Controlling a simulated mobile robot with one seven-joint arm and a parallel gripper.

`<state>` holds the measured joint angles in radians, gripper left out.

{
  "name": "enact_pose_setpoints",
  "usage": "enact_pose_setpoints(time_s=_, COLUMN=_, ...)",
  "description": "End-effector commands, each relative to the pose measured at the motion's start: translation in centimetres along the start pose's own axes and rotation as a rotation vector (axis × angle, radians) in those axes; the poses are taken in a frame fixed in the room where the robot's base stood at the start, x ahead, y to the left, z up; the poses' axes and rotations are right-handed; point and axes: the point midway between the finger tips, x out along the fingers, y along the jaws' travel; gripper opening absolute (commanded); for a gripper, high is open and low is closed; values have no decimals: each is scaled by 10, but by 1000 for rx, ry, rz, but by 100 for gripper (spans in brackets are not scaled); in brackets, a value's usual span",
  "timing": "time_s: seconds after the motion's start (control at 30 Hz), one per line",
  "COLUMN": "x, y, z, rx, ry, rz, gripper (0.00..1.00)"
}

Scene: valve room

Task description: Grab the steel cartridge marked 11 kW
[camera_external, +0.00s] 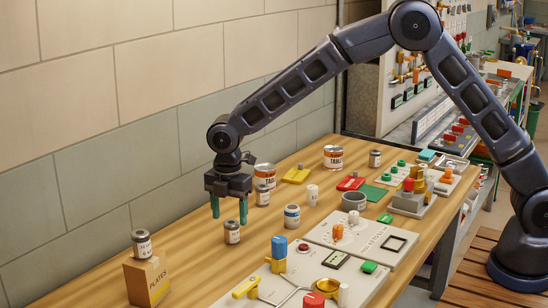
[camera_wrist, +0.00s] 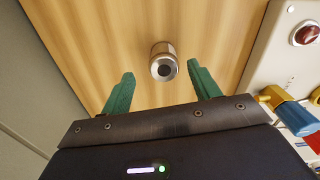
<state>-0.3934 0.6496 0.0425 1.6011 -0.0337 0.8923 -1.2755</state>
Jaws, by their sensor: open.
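Several small steel cartridges with pale labels stand on the wooden table (camera_external: 190,262); their markings are too small to read, so I cannot tell which one says 11 kW. One cartridge (camera_external: 232,233) stands upright just below my gripper (camera_external: 229,215). A second cartridge (camera_external: 142,244) stands on the PLATES box, and a third (camera_external: 262,195) is behind my gripper. My gripper points down, open and empty, with green fingers. In the wrist view, a steel cartridge (camera_wrist: 163,61) shows end-on near the tips of my gripper (camera_wrist: 159,76), in the gap between them.
The cardboard PLATES box (camera_external: 148,279) is at front left. A white-and-blue canister (camera_external: 292,216) and a panel with a blue knob (camera_external: 279,249) are to the right. An orange-labelled can (camera_external: 265,176) is behind. The wall (camera_external: 90,180) borders the table's left side.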

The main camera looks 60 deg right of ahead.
Motion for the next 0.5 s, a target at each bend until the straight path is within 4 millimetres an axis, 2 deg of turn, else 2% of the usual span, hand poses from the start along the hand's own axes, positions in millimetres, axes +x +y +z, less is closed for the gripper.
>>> enact_pose_setpoints(time_s=0.17, x=10, y=-1, z=0, rx=0, ry=0, rz=0, gripper=61)
enact_pose_setpoints(time_s=0.5, x=51, y=-5, z=-2, rx=0, ry=0, rz=-1, gripper=61)
